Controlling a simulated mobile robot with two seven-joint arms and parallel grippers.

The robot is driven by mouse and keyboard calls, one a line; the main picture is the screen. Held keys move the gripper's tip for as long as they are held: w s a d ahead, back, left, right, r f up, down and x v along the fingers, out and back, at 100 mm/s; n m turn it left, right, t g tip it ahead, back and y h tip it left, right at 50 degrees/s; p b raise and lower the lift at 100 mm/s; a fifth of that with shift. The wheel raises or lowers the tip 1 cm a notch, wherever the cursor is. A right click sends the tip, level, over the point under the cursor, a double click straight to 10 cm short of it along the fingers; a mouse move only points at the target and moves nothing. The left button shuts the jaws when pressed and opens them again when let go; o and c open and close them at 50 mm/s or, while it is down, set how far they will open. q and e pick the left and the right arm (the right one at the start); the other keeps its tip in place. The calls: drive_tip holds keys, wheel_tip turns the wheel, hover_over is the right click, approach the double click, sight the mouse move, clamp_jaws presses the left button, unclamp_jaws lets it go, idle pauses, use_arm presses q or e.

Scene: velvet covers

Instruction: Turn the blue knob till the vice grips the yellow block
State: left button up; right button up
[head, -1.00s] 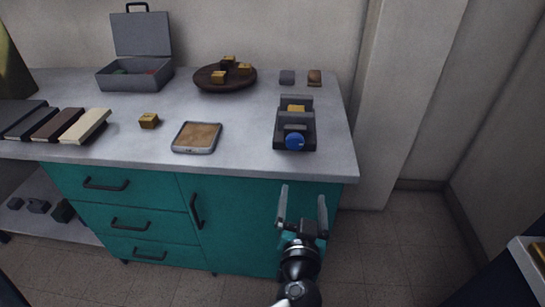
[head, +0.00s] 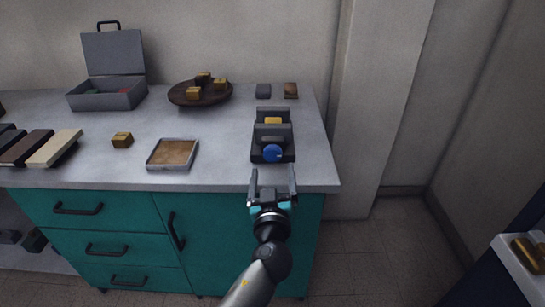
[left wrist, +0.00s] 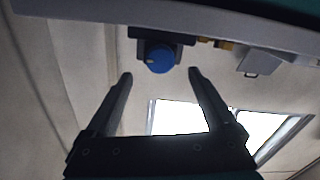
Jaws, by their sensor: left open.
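The dark grey vice (head: 258,144) stands near the right end of the worktop. The yellow block (head: 273,121) sits between its jaws. The blue knob (head: 272,153) is on the vice's near face; it also shows in the left wrist view (left wrist: 158,58), beyond the fingertips. My left gripper (head: 273,178) is open and empty, just in front of the counter's edge and in line with the knob, apart from it. In the left wrist view my left gripper (left wrist: 160,76) has its fingers spread on either side below the knob. Whether the jaws touch the block is too small to tell. My right gripper is not in view.
A shallow tray (head: 151,163) and a yellow block (head: 122,140) lie left of the vice. A round wooden dish (head: 180,97) holds several blocks. An open grey case (head: 105,98) stands behind.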

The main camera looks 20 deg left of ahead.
sight(273, 156)
use_arm(q)
drive_tip(key=x, duration=0.5)
drive_tip(key=shift+w+a, duration=0.2)
drive_tip(key=shift+w, duration=0.45)
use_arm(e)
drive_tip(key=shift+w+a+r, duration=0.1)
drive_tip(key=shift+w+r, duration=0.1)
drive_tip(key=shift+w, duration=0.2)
use_arm(q)
drive_tip(key=c, duration=1.4)
drive_tip(key=shift+o, duration=0.2)
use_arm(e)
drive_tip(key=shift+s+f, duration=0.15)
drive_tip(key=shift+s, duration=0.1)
use_arm(q)
drive_tip(key=shift+m, duration=0.3)
